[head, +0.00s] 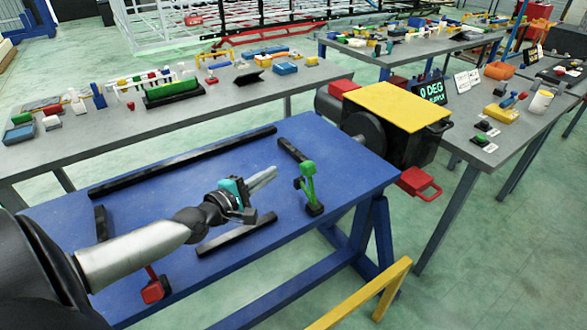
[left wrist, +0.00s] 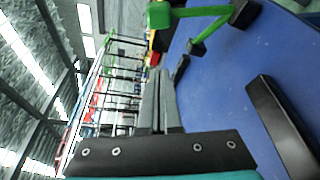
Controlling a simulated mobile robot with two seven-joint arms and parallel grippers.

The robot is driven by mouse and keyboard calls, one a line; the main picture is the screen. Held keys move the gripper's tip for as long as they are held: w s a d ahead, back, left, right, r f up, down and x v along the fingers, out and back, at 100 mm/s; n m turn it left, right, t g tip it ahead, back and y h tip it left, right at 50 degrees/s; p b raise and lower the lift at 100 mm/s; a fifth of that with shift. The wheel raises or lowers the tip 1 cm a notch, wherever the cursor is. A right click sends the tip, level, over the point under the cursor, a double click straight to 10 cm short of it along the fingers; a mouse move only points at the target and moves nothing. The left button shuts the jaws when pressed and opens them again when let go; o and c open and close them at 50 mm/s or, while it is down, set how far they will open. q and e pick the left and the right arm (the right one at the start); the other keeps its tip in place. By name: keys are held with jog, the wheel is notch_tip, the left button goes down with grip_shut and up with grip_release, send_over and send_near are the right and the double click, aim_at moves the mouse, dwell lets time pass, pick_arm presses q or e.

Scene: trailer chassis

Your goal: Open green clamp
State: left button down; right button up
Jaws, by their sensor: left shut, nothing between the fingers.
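The green clamp (head: 308,178) stands on the blue table (head: 340,150) near its right part, on a small dark base. Its green handle rises upright, with a short arm sticking out to the left. In the left wrist view the green clamp (left wrist: 207,35) is at the top, beyond and to the right of the fingertips. My left gripper (head: 274,171) is shut and empty, just left of the clamp and apart from it. In the left wrist view my left gripper (left wrist: 157,75) has its fingers together. My right gripper is not in view.
Black bars (head: 238,235) lie on the blue table. A red clamp (head: 153,290) sits at its front left edge. A black machine with a yellow top (head: 390,103) and a red handle (head: 420,184) stands behind the table's right end. A yellow rail (head: 360,298) is at front right.

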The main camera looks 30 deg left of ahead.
aim_at(310, 186)
pick_arm(q)
jog(key=w, duration=0.4)
jog(key=w+b, duration=0.1)
jog(key=w, duration=0.1)
jog(key=shift+d+f, duration=0.25)
jog(key=shift+f, duration=0.05)
jog(key=shift+s+d+r+p, duration=0.2)
jog(key=shift+d+p, duration=0.4)
jog(key=shift+p, duration=0.1)
jog(key=shift+s+d+r+p, duration=0.25)
jog(key=shift+d+p, duration=0.3)
jog(key=shift+p, duration=0.15)
jog(key=shift+s+d+r+p, duration=0.15)
jog(key=shift+d+r+p, duration=0.05)
jog(key=shift+d+p, duration=0.45)
jog(key=shift+s+r, duration=0.1)
jog(key=shift+s, duration=0.05)
